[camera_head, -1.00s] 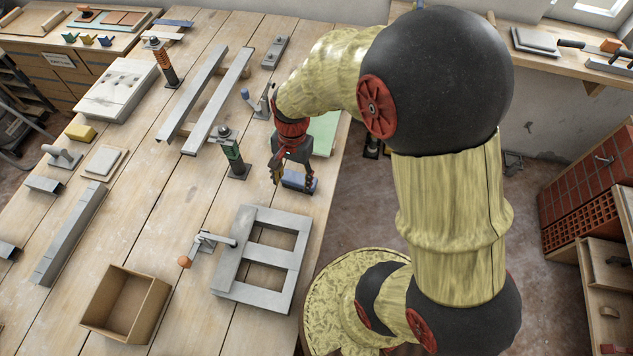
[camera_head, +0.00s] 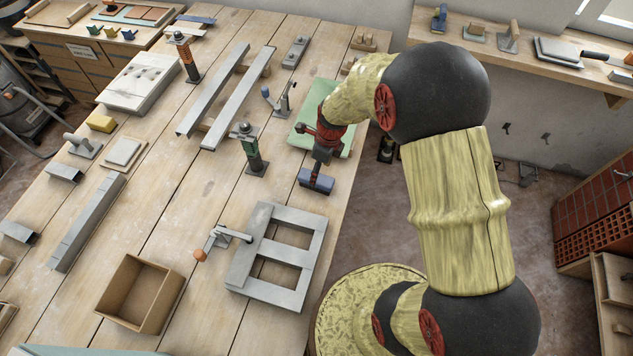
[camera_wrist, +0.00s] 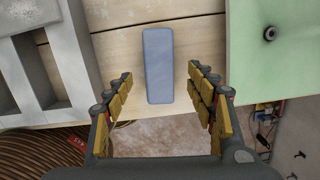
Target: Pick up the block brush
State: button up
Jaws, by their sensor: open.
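The block brush, seen as a plain blue-grey block (camera_head: 316,181), lies on the wooden table near its right edge. In the wrist view it is a long upright rectangle (camera_wrist: 158,52), its near end between the fingertips. Any bristles are hidden. My gripper (camera_head: 318,168) is over the block in the head view, pointing down. In the wrist view my gripper (camera_wrist: 158,84) is open, with yellow-padded fingers apart on either side and bare table showing between each finger and the block.
A grey frame (camera_head: 262,238) lies to the block's left and nearer the camera. A green board (camera_head: 305,130) lies behind it, close to my wrist. A green-and-black post (camera_head: 252,150) stands to the left. The table edge is close on the right.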

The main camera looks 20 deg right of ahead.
jog(key=shift+w+a+f+b, duration=0.15)
jog(key=shift+f+b, duration=0.1)
jog(key=shift+f, duration=0.65)
jog(key=shift+w+a+f+b, duration=0.1)
jog(key=shift+f+b, duration=0.15)
jog(key=shift+f, duration=0.7)
jog(key=shift+w+a+f+b, duration=0.15)
jog(key=shift+f+b, duration=0.1)
jog(key=shift+f, duration=0.65)
jog(key=shift+s, duration=0.15)
jog(key=c, duration=0.3)
jog(key=c, duration=1)
